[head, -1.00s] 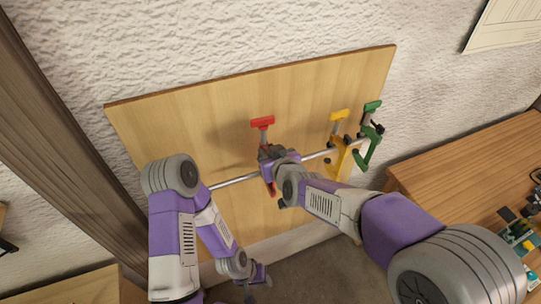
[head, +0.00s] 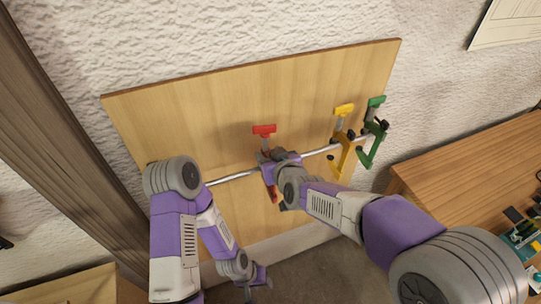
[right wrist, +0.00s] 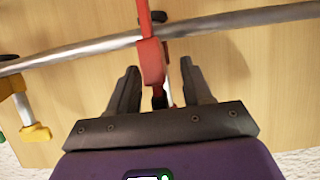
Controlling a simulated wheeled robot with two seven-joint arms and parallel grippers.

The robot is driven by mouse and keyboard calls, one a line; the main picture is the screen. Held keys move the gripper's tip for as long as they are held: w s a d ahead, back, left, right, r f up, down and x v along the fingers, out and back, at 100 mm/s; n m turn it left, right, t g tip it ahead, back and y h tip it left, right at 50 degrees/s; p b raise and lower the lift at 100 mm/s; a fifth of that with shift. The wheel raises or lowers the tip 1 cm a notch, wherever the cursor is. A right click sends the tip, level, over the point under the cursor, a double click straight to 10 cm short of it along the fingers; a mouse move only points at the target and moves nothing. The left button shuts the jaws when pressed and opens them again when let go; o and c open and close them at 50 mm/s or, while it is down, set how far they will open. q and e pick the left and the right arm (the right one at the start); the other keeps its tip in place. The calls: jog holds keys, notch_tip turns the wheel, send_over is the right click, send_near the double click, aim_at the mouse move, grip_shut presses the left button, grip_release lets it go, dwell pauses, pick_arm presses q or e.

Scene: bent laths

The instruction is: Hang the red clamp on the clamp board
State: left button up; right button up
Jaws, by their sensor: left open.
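The red clamp (head: 264,129) is upright at the rail (head: 232,177) of the wooden clamp board (head: 200,115). In the right wrist view, the red clamp (right wrist: 151,58) crosses in front of the rail (right wrist: 215,24). My right gripper (head: 268,158) is around the clamp's middle in the head view. In the right wrist view, my right gripper (right wrist: 160,80) has its fingers apart, one on each side of the clamp, with a visible gap at the right finger. Whether the rail bears the clamp's weight is hard to see. My left gripper (head: 257,279) is open and empty, low in front of the board.
A yellow clamp (head: 344,110) and a green clamp (head: 376,102) hang on the rail to the right. A wooden bench (head: 460,165) with small items stands at the right. The rail left of the red clamp is free.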

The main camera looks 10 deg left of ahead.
jog(key=shift+f, duration=0.15)
jog(key=shift+s+d+r, duration=0.25)
jog(key=shift+s+r, duration=0.1)
jog(key=shift+s, duration=0.1)
jog(key=p+v, duration=0.1)
jog(key=v, duration=0.5)
jog(key=shift+s, duration=0.15)
jog(key=shift+d, duration=0.15)
